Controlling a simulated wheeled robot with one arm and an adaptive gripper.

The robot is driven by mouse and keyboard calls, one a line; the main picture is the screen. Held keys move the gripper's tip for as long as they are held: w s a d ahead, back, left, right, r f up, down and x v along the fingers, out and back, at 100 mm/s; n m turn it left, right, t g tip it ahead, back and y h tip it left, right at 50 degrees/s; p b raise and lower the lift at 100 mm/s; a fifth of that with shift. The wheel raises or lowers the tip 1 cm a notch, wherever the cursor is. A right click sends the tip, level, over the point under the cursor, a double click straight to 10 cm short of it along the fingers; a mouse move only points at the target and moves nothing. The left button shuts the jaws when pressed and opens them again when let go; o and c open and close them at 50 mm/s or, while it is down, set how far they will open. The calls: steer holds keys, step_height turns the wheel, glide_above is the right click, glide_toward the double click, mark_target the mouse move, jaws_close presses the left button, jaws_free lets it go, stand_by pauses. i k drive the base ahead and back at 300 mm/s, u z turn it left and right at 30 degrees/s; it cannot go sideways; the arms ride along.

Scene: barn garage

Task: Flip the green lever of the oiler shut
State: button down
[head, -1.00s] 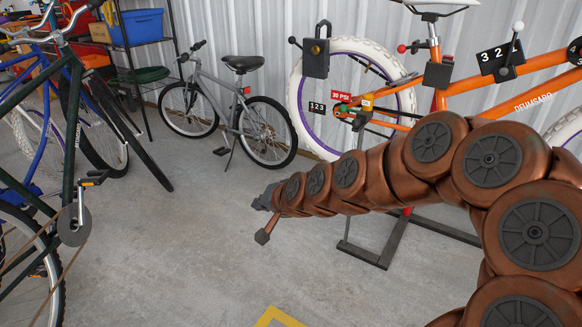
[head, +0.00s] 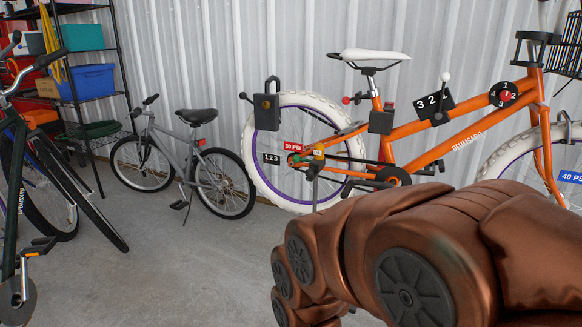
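An orange bicycle (head: 425,143) with white tyres stands against the corrugated wall. Beside its rear hub is a cluster of small parts with a green piece (head: 319,152). That may be the oiler and its green lever, but it is too small to tell, and so is the lever's position. My copper-coloured arm crosses the lower right of the head view, in front of the bicycle's lower part. Its far end runs out of the bottom edge, so my gripper is not visible.
A black box (head: 266,112) with a shackle, a white-knobbed lever (head: 441,98) and number plates are mounted on or near the orange bicycle. A grey bicycle (head: 190,160) and a dark one (head: 55,175) stand left. Bare concrete floor (head: 165,270) lies between.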

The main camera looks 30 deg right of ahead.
mark_target(296, 159)
steer(key=k, duration=0.5)
steer(key=z, duration=0.75)
steer(key=i, duration=0.75)
steer(key=u, duration=1.95)
